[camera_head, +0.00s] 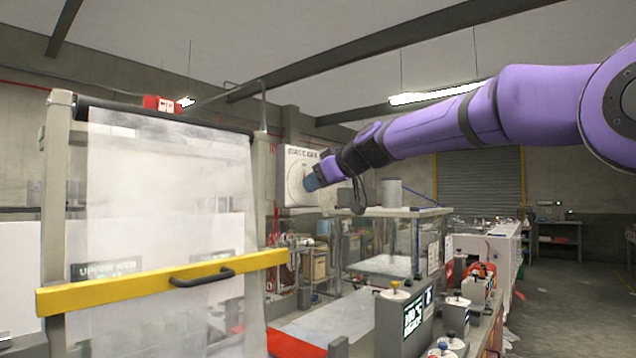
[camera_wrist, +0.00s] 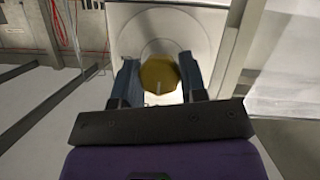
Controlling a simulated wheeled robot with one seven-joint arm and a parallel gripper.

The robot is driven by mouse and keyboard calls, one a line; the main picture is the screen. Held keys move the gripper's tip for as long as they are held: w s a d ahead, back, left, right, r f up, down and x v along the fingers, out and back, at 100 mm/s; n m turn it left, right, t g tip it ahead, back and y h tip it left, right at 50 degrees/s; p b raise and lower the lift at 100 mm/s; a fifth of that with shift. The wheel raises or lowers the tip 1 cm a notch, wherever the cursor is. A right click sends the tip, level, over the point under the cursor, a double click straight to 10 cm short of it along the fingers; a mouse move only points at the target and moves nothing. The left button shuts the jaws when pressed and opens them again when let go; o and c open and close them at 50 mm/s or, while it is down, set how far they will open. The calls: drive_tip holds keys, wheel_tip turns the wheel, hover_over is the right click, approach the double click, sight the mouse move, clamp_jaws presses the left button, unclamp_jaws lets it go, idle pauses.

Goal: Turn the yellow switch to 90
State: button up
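The yellow switch (camera_wrist: 159,76) is a faceted round knob on a pale round dial plate (camera_wrist: 160,32). A short white mark on its face points down in the wrist view. My gripper (camera_wrist: 160,80) has one blue finger on each side of the knob, and I see no clear gap on either side. In the head view, my gripper (camera_head: 311,184) is at the front of the white dial box (camera_head: 295,160) on the far wall. The knob is hidden there, and the dial's numbers are too small to read.
A frame with a translucent sheet and a yellow bar (camera_head: 160,284) stands at left. A glass-sided case (camera_head: 390,245) stands below my arm. A bench with several devices (camera_head: 405,318) is at lower right. Floor is open at far right.

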drive_tip(key=shift+c, duration=1.2)
drive_tip(key=m+g+y, duration=0.1)
drive_tip(key=m, duration=0.2)
drive_tip(key=shift+w+d+g, duration=0.1)
drive_tip(key=shift+g, duration=0.3)
drive_tip(key=m+g+y, duration=0.1)
drive_tip(key=m, duration=0.1)
drive_tip(key=shift+m+y, duration=0.4)
drive_tip(key=m+g+y, duration=0.1)
drive_tip(key=m+y, duration=0.1)
drive_tip(key=m, duration=0.2)
drive_tip(key=shift+f, duration=0.15)
drive_tip(key=shift+m+g+y, duration=0.4)
drive_tip(key=shift+m+y, duration=0.4)
drive_tip(key=shift+m, duration=0.7)
